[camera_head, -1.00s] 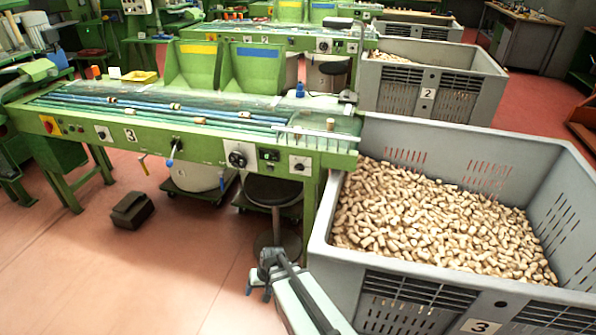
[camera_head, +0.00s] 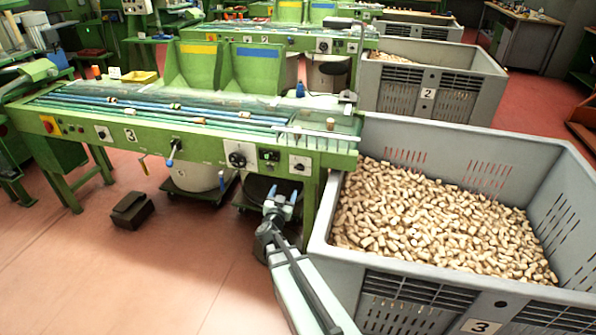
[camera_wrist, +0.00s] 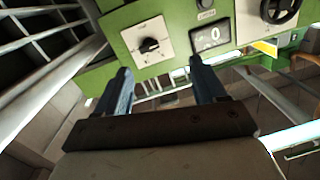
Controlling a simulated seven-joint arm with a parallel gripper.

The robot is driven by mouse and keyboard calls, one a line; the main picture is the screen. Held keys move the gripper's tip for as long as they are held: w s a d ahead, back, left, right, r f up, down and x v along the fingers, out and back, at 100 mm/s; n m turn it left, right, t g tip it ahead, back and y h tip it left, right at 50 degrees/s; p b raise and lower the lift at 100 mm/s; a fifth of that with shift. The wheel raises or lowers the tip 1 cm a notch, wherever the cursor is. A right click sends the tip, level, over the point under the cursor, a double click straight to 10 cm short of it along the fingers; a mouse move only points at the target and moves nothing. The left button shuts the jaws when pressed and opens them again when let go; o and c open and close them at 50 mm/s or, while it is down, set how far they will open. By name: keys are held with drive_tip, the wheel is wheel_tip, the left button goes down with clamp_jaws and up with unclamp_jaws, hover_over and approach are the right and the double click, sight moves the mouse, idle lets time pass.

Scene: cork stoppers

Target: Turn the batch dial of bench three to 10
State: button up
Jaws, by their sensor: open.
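Bench three (camera_head: 131,136) is the green bench with a "3" plate. Its front carries a black handwheel on a white plate (camera_head: 237,155), a small dark display (camera_head: 269,155) and a white plate with a black knob (camera_head: 299,165). In the wrist view the order is reversed: knob (camera_wrist: 149,45), display (camera_wrist: 211,36) reading 0, handwheel (camera_wrist: 281,9), partly cut off. The small label beside the display is unreadable, so I cannot tell which control is the batch dial. My gripper (camera_head: 284,193) is open and empty, below and in front of the knob; its fingers (camera_wrist: 160,68) point toward the panel, apart from it.
A large grey crate of corks (camera_head: 333,252) marked 3 stands close to the right of my arm.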

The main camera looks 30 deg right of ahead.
sight(299, 169)
drive_tip(key=shift+n+g+h, duration=0.3)
drive_tip(key=shift+n+h, duration=0.2)
drive_tip(key=shift+h, duration=0.3)
drive_tip(key=x, duration=0.9)
drive_tip(key=s+d+r+x, duration=0.1)
drive_tip(key=x, duration=0.4)
drive_tip(key=shift+s, duration=0.1)
drive_tip(key=c, duration=1.1)
